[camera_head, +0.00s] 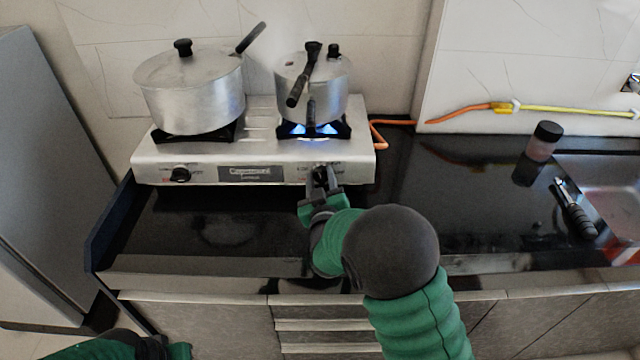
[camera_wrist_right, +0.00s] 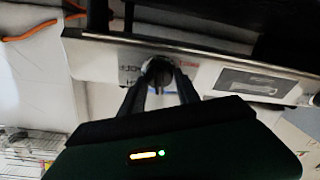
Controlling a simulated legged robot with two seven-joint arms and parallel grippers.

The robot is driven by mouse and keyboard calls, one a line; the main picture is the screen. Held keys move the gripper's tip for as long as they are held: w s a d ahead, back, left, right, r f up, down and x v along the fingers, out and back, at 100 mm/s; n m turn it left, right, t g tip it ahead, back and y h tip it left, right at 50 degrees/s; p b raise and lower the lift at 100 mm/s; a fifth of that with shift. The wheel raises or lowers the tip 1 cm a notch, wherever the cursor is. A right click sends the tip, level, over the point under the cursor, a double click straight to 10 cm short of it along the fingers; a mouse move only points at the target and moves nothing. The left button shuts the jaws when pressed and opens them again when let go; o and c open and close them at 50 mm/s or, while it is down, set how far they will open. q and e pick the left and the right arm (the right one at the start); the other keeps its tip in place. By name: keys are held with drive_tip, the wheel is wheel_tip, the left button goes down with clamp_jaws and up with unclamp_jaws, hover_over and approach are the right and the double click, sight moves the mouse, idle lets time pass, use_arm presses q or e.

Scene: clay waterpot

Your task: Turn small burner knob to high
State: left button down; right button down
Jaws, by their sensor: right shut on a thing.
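The two-burner gas stove (camera_head: 270,150) stands on the black counter, its front panel facing me. My right gripper (camera_head: 320,186) is at the right knob (camera_head: 319,172), under the small burner, and is shut on it. In the right wrist view the two fingers of my right gripper (camera_wrist_right: 160,88) are on either side of the round knob (camera_wrist_right: 158,70). Blue flame (camera_head: 308,128) burns under the small pot (camera_head: 312,85). The left knob (camera_head: 180,174) is untouched. My left arm shows at the bottom left edge; its gripper fingers are not visible.
A large lidded pot (camera_head: 192,95) sits on the left burner. An orange hose (camera_head: 400,124) runs from the stove's right. The counter before the stove is clear.

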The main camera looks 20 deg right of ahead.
drive_tip(key=shift+f+m+h+b, duration=0.1)
drive_tip(key=shift+m+h+b, duration=0.3)
drive_tip(key=shift+m, duration=0.85)
drive_tip(key=shift+f+m+h+b, duration=0.15)
drive_tip(key=shift+m+b, duration=0.45)
drive_tip(key=shift+m, duration=0.65)
drive_tip(key=shift+r, duration=0.1)
drive_tip(key=c, duration=0.9)
unclamp_jaws()
drive_tip(key=shift+r, duration=0.15)
drive_tip(key=shift+o, duration=0.2)
drive_tip(key=shift+s, duration=0.1)
drive_tip(key=p+v, duration=0.4)
drive_tip(key=v, duration=1.2)
drive_tip(key=shift+s+a, duration=0.2)
drive_tip(key=shift+s, duration=0.1)
